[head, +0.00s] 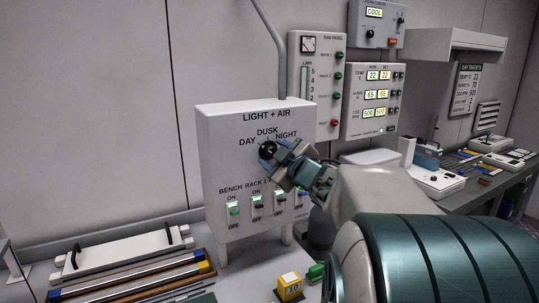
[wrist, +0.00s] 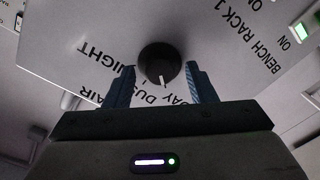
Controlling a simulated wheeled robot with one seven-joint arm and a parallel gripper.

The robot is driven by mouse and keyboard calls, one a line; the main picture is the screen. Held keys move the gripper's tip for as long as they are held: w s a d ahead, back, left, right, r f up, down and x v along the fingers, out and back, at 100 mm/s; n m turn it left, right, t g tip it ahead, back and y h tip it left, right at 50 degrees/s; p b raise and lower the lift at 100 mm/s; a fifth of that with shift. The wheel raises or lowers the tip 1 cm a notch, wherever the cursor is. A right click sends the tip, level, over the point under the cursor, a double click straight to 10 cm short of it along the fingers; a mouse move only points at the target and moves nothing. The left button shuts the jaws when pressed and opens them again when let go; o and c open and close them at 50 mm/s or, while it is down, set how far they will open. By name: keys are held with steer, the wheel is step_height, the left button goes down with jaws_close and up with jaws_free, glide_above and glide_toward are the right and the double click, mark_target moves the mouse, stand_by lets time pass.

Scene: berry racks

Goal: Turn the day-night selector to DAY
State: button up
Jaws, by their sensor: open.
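The day-night selector is a round black knob (head: 268,148) on the white LIGHT + AIR panel (head: 222,150), with DAY lettered left, DUSK above and NIGHT right. The knob (wrist: 158,60) also shows in the wrist view, where the lettering is upside down. Its white pointer line points down towards the DUSK and DAY lettering, nearer DUSK; the exact setting is hard to tell. My gripper (wrist: 161,86) is open, one blue finger on each side of the knob, with a visible gap on both sides. In the head view my gripper (head: 272,156) partly covers the knob.
A row of BENCH and RACK switches (head: 257,201) sits below the knob, partly behind my gripper. A gas panel (head: 317,85) stands behind to the right. A yellow block (head: 289,288) and a green block (head: 316,272) lie on the bench below.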

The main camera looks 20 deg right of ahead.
steer(key=s, duration=1.3)
steer(key=shift+s+d+r, duration=0.2)
steer(key=shift+d, duration=0.15)
step_height(320, 180, down, 11)
steer(key=a+m+g+h, duration=0.2)
steer(key=m+g+h, duration=0.35)
steer(key=m, duration=0.25)
steer(key=s+a+f+m+g+y, duration=0.1)
steer(key=s+a+f+g+y, duration=0.3)
steer(key=s+a+f+g, duration=0.5)
steer(key=s+a+f, duration=0.2)
steer(key=a+f, duration=0.1)
steer(key=a, duration=0.2)
steer(key=shift+s+a, duration=0.2)
steer(key=shift+a, duration=0.05)
steer(key=shift+y, duration=0.25)
